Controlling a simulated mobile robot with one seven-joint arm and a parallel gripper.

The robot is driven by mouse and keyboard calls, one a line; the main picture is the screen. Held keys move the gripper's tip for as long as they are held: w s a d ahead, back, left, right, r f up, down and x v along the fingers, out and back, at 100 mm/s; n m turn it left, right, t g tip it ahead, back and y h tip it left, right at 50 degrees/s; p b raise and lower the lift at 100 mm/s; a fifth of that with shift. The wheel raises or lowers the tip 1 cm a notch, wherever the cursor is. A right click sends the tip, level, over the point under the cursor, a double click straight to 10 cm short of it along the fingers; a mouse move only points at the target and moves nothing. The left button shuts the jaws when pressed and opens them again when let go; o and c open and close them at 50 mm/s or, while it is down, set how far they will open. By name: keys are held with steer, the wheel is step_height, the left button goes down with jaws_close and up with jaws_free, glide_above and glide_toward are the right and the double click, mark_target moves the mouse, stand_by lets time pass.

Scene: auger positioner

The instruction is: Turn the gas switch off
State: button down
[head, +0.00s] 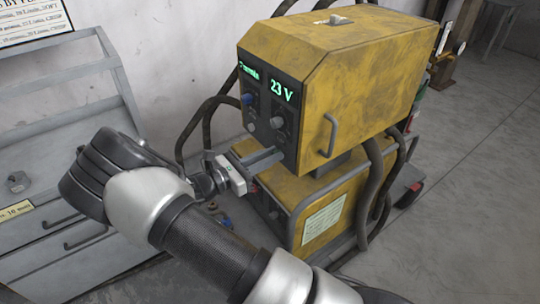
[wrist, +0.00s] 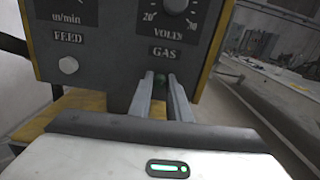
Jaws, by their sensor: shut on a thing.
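The gas switch (wrist: 160,79) is a small dark green knob under the GAS label on the machine's dark front panel. My gripper (wrist: 161,82) has its two grey fingers on either side of the switch, shut on it. The fingers cover much of the switch, so its position cannot be told. In the head view my gripper (head: 278,154) reaches the lower front of the yellow welding machine (head: 345,75), and the switch is hidden there.
The panel has a 23 V display (head: 282,91), a volts knob (wrist: 176,5) and a pale feed button (wrist: 68,65). Thick cables (head: 375,185) hang by the machine. A grey metal rack (head: 70,90) stands at left. Open floor (head: 480,190) lies at right.

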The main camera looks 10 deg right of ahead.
steer(key=shift+r, duration=0.1)
steer(key=n+p, duration=0.3)
steer(key=n, duration=0.1)
steer(key=n+p, duration=0.2)
steer(key=n, duration=0.4)
steer(key=n+p, duration=0.2)
steer(key=n, duration=0.5)
steer(key=shift+w+f, duration=0.1)
steer(key=shift+f, duration=0.1)
steer(key=shift+n, duration=0.5)
steer(key=c, duration=1.7)
jaws_free()
steer(key=shift+o, duration=0.2)
